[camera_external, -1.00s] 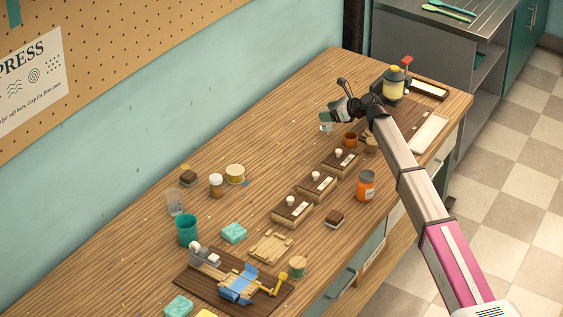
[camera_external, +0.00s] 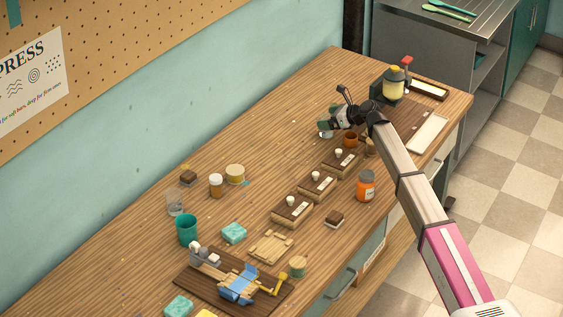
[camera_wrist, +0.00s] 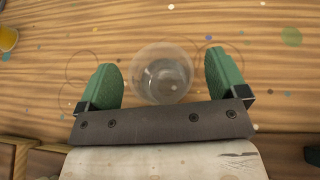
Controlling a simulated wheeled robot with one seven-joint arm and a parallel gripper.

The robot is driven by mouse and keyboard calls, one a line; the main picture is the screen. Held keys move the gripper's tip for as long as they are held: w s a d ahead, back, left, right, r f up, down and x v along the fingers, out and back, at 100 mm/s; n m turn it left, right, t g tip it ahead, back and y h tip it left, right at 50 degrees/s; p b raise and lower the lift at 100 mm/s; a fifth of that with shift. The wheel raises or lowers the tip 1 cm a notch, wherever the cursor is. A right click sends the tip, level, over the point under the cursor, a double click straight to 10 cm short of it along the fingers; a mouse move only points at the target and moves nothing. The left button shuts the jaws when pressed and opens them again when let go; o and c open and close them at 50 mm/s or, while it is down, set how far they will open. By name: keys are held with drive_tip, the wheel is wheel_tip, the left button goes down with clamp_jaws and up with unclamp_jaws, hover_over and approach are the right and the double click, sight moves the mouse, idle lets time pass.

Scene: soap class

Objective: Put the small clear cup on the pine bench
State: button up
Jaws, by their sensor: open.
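The small clear cup (camera_wrist: 162,74) is between the two green fingers of my gripper (camera_wrist: 163,85) in the wrist view, with a gap on each side. My gripper is open. In the external view my gripper (camera_external: 331,119) is low over the far part of the wood-grained bench top (camera_external: 285,115), and the cup (camera_external: 325,134) shows just below it, partly hidden. The cup appears to stand on this bench top; whether this is the pine bench I cannot tell. A small slatted pale-wood piece (camera_external: 270,247) lies nearer the camera.
An orange-brown cup (camera_external: 350,139) and dark wooden blocks with small white pieces (camera_external: 318,184) stand near my gripper. A yellow-topped jar (camera_external: 395,84) stands behind. A larger clear cup (camera_external: 175,203) and teal cup (camera_external: 187,231) are at the left. The bench's middle left is mostly clear.

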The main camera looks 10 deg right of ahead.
drive_tip(key=v, duration=1.2)
